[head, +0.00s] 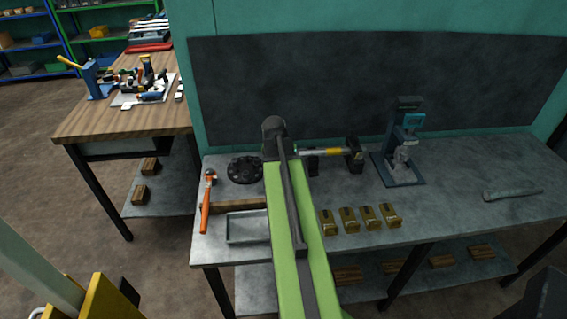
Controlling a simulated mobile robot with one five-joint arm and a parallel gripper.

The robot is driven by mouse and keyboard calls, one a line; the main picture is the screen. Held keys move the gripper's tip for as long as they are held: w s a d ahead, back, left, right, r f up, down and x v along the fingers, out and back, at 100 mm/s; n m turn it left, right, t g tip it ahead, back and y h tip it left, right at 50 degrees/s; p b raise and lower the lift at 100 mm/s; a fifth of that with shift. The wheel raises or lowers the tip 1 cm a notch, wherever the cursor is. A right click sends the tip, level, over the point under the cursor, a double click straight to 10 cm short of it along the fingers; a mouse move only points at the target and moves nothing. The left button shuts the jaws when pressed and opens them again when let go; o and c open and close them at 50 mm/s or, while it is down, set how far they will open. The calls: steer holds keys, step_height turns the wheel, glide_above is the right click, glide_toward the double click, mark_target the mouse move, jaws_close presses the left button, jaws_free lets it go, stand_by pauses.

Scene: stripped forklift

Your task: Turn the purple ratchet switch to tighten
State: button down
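An orange-handled tool (206,205) lies at the left end of the grey workbench (440,225), its small metallic head toward the back. It looks like a ratchet, but I cannot make sure at this size. I can make out no purple switch on it or anywhere else in view. My green arm reaches up the middle of the picture over the bench and ends in a dark joint. My gripper is not visible, and the arm hides part of the bench behind it.
A black round flange (245,169), an open grey tray (248,228) and several brass blocks (349,219) are on the bench. A cylinder with a yellow band (333,152) and a dark press (404,150) stand behind. A grey bar (513,194) lies right. A wooden table (120,121) is left.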

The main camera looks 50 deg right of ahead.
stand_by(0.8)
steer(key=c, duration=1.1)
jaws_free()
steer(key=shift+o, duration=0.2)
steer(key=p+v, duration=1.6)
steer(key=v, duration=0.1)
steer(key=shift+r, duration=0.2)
